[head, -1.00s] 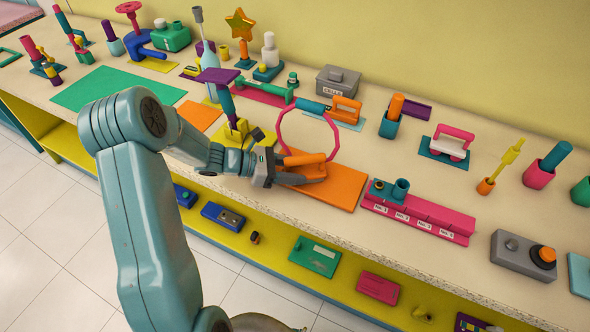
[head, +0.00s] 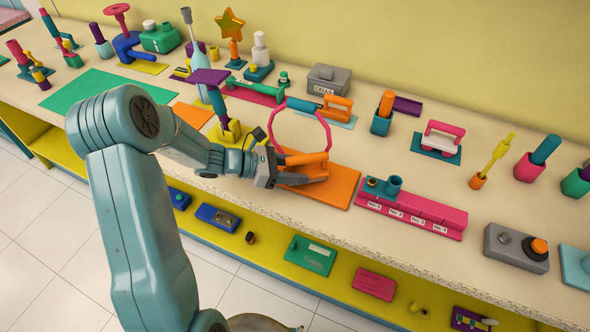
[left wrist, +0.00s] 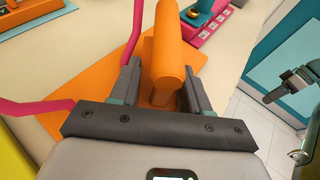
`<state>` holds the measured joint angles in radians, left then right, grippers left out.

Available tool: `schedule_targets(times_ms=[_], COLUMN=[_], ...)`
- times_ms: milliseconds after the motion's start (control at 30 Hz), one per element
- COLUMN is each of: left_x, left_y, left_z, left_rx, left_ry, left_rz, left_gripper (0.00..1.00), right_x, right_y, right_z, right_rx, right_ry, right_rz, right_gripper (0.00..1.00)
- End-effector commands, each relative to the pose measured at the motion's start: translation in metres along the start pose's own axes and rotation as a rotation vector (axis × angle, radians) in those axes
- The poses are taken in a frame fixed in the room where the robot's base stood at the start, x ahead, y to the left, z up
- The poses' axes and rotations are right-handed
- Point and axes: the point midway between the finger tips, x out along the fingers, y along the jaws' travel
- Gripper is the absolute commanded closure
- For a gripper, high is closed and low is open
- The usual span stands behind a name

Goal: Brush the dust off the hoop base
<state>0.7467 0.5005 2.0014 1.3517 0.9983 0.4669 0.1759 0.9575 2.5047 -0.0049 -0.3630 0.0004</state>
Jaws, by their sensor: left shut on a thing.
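My left gripper (head: 303,170) is shut on an orange rounded block or handle (head: 303,158), low over a flat orange board (head: 338,186). In the left wrist view the orange handle (left wrist: 164,60) stands between the two fingers, with the orange board (left wrist: 210,62) beneath. A pink hoop (head: 326,130) with a teal piece at its top rises just behind the gripper. Its lower part is hidden, so I cannot tell what it stands on. I cannot make out dust or bristles.
A yellow stand (head: 226,132) with a blue post is left of the gripper. A pink rack with labels (head: 410,208) lies to the right. The counter's front edge is close below the board.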

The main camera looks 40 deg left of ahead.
Motion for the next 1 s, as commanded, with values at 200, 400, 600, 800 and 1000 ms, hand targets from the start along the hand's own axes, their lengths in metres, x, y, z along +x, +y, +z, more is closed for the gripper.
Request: schedule_targets(times_ms=[200,400,600,800,1000], left_x=[0.000,-0.004,-0.013,-0.023,-0.025], left_y=[0.000,0.000,0.000,0.000,0.000], left_z=[0.001,0.011,0.037,0.062,0.067], left_rx=[0.000,0.001,0.001,0.000,0.000], left_ry=[-0.001,-0.001,-0.001,-0.001,-0.001], left_rz=[0.000,0.000,0.000,0.000,-0.001], left_gripper=[0.90,0.90,0.90,0.90,0.90], right_x=[0.000,-0.008,-0.028,-0.046,-0.049], right_y=[0.000,-0.003,-0.010,-0.017,-0.018], right_z=[0.000,0.000,0.001,0.001,0.001], right_rx=[0.000,0.000,0.000,0.000,0.000], right_ry=[0.000,0.000,0.000,0.000,0.000], right_rz=[0.000,0.000,0.000,0.000,0.000], right_gripper=[0.41,0.41,0.41,0.41,0.41])
